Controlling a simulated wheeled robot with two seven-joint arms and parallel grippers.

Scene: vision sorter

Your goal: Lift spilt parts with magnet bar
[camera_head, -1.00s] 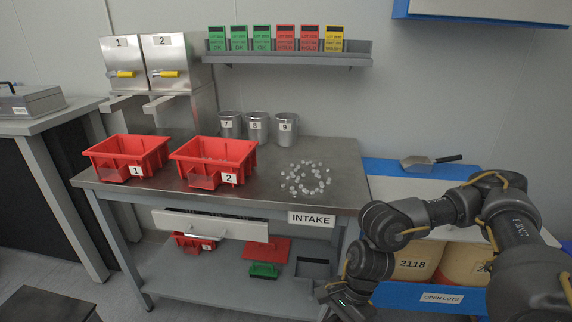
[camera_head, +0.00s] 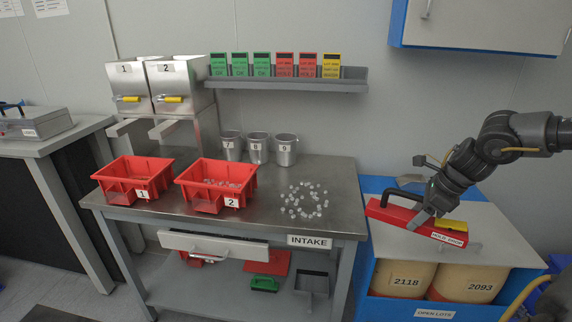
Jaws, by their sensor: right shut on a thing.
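Small pale spilt parts (camera_head: 318,207) lie in a loose ring on the right half of the steel table (camera_head: 345,190). A red magnet bar (camera_head: 385,212) with a black handle, a yellow piece and a white label is in my right gripper (camera_head: 424,214). The gripper is shut on it. The bar is in the air right of the table, above the open-lots cabinet, tilted down to the right and apart from the parts. The exact grip on the bar is partly hidden. My left gripper is out of view.
Red bins 1 (camera_head: 133,172) and 2 (camera_head: 222,177) stand on the table's left; bin 2 holds small parts. Several metal cups, including cup 9 (camera_head: 286,150), stand at the back. The open-lots cabinet (camera_head: 385,308) holds drums 2118 (camera_head: 405,280) and 2093 (camera_head: 468,284).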

